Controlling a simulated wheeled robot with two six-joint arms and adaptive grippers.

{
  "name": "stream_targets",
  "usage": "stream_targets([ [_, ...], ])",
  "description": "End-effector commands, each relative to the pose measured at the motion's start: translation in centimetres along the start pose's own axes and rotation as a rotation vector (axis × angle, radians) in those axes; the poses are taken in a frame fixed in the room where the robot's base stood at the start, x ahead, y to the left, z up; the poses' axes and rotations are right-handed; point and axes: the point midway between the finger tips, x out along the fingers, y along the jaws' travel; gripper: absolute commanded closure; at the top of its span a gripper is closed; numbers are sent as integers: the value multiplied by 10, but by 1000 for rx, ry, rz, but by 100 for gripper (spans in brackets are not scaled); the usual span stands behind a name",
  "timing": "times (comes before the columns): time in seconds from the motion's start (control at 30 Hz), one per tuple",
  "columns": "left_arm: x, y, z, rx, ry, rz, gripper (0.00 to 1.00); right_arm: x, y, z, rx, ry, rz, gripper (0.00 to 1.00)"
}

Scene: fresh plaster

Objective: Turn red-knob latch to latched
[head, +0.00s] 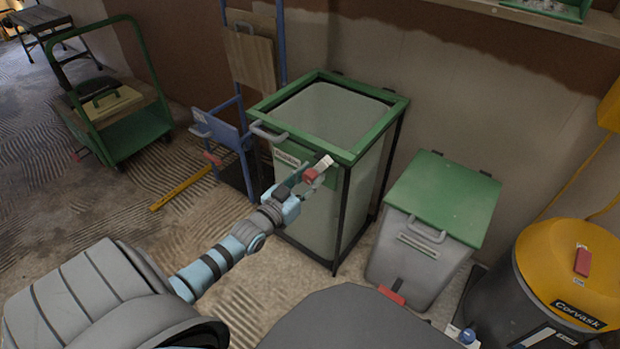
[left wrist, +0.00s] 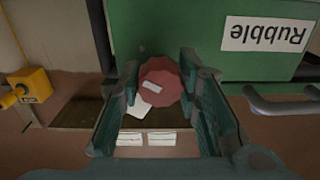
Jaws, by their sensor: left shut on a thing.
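The red-knob latch (head: 311,175) is on the front right of the green-rimmed bin, with a pale piece (head: 324,162) beside its knob. In the left wrist view the red knob (left wrist: 165,72) is faceted, with a small white mark and a whitish piece (left wrist: 137,107) beside it. My left gripper (head: 304,181) is at the latch, with its fingers on both sides of the knob, shut on it. Two small white labels (left wrist: 161,139) show near the knob, too small to read. The fingers partly hide the latch. My right gripper is not in view.
The bin's green front (left wrist: 185,25) bears a "Rubble" label (left wrist: 264,34) and a grey handle (head: 268,132) to the left. A green-lidded grey bin (head: 445,200) and a yellow-topped drum (head: 570,262) stand to the right. A blue hand truck (head: 240,120) stands left.

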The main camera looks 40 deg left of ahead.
Motion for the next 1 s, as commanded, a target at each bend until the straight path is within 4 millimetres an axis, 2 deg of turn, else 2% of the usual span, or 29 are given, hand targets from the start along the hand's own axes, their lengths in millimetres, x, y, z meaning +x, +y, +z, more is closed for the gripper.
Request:
stream_targets([
  [0.6, 0, 0, -1, -563, 4, 1, 98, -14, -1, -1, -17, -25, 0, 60],
  [1.0, 0, -2, -3, -777, 8, 0, 96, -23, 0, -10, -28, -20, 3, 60],
])
